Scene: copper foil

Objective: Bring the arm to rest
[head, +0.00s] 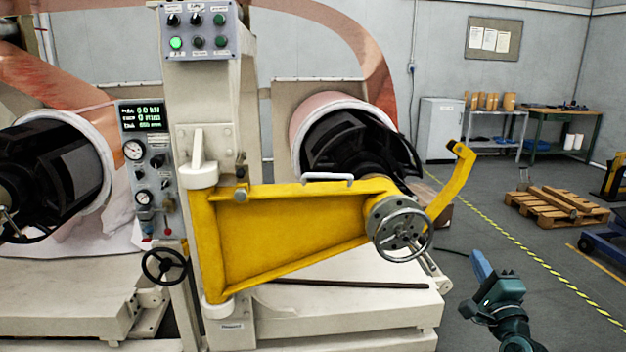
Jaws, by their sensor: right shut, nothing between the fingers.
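A yellow swing arm (285,235) is hinged on the cream machine column (243,110) and reaches right, in front of the right black mandrel (355,140). It carries a grey handwheel (400,228) at its outer end and a pale grab handle (327,177) on top. A bent yellow bar (452,185) rises to the right behind the handwheel; where it joins is hidden. My right gripper (479,262) is at lower right, shut and empty, its blue fingers pointing up. It is apart from the yellow arm and handwheel. My left gripper is not in view.
Copper foil (330,20) hangs over the rolls. A control box (199,30) and gauge panel (147,165) sit on the machine's left. A pallet (545,205), benches (567,115) and a cabinet (441,128) stand at right. Floor around the yellow-black line (530,255) is mostly clear.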

